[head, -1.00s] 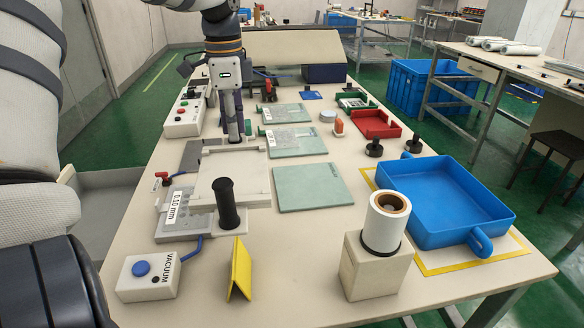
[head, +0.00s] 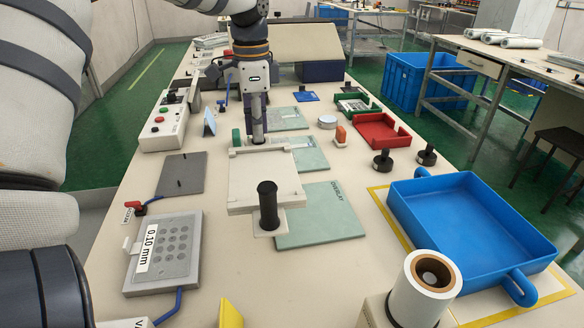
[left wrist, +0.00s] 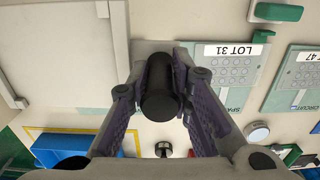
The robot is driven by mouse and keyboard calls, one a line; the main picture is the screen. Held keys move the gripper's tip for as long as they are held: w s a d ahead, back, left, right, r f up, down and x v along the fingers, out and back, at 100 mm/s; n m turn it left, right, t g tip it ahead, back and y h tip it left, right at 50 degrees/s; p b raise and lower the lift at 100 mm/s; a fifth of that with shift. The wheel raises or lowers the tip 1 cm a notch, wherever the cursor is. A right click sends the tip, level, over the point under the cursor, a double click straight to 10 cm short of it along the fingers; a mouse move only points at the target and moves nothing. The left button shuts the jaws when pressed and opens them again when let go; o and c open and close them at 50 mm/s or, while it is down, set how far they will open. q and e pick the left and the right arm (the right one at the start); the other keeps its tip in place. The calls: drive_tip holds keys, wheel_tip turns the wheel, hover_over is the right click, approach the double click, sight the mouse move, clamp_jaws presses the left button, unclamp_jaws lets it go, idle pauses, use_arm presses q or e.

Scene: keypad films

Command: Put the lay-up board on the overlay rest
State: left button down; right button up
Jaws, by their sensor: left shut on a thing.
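The lay-up board (head: 262,182) is a flat cream plate with a black upright handle (head: 268,203) at its near edge. It also fills the left of the left wrist view (left wrist: 60,50). My left gripper (head: 258,138) is at its far edge; in the left wrist view its fingers (left wrist: 162,100) are closed around another black handle (left wrist: 160,80). The overlay rest, a teal plate marked OVERLAY (head: 330,215), lies right of the board, its left part hidden under it. Whether the board touches it I cannot tell. My right gripper is not in view.
A teal LOT 31 plate (left wrist: 225,75) is beyond the rest. A blue tray (head: 470,225) and a white roll (head: 425,280) stand at right.

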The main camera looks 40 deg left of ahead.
use_arm(q)
drive_tip(key=w+d+f, duration=0.1)
drive_tip(key=f, duration=0.1)
drive_tip(key=w+d+f, duration=0.1)
drive_tip(key=w+f, duration=0.1)
drive_tip(key=w+d+f+b, duration=0.1)
drive_tip(key=f, duration=0.1)
drive_tip(key=shift+w+d+f, duration=0.1)
drive_tip(key=shift+w+f, duration=0.05)
drive_tip(key=shift+w, duration=0.2)
drive_tip(key=f, duration=0.3)
drive_tip(key=shift+w+d+f, duration=0.1)
drive_tip(key=shift+w+f, duration=0.1)
drive_tip(key=shift+f, duration=0.05)
drive_tip(key=shift+r, duration=0.1)
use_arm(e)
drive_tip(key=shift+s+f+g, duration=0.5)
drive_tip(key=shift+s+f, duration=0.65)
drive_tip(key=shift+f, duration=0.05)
use_arm(q)
drive_tip(key=c, duration=1.4)
unclamp_jaws()
drive_tip(key=shift+c, duration=0.2)
wheel_tip(320, 180, up, 12)
hover_over(285, 148)
drive_tip(key=w+a, duration=0.4)
drive_tip(key=shift+w+d, duration=0.2)
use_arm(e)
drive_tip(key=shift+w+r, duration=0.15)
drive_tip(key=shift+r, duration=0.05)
